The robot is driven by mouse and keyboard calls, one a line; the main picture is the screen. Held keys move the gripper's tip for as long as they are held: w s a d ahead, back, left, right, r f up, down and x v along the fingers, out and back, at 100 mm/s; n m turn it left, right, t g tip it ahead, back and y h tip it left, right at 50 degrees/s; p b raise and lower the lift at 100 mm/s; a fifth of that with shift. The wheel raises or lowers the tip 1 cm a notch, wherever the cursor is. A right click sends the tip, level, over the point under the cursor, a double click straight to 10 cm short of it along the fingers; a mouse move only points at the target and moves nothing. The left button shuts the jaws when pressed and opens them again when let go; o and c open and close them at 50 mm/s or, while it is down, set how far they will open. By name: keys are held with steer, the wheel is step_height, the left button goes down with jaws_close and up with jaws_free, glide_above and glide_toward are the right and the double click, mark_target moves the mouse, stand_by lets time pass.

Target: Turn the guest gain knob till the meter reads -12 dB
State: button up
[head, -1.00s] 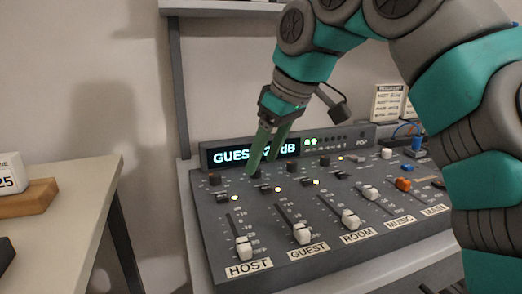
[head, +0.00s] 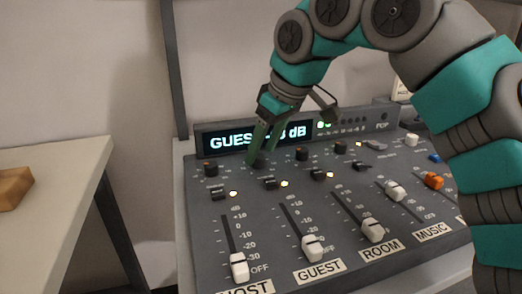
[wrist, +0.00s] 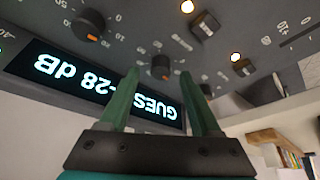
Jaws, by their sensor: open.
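The guest gain knob (head: 259,161) is a dark round knob in the top row of the mixer, partly hidden by my fingers in the head view. My gripper (head: 258,158) is open and points down at it. The meter display (head: 225,141) is partly covered by my fingers. In the wrist view the display (wrist: 65,75) is upside down and reads GUES, then -28 dB, with a finger over part.
The host knob (head: 211,169) and room knob (head: 301,154) stand close on either side. The guest fader (head: 312,248) and other faders lie nearer the front. A pale table (head: 50,180) with a wooden block (head: 14,188) is at the left, across a gap.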

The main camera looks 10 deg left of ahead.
steer(key=shift+x, duration=0.75)
steer(key=shift+c, duration=0.2)
jaws_close()
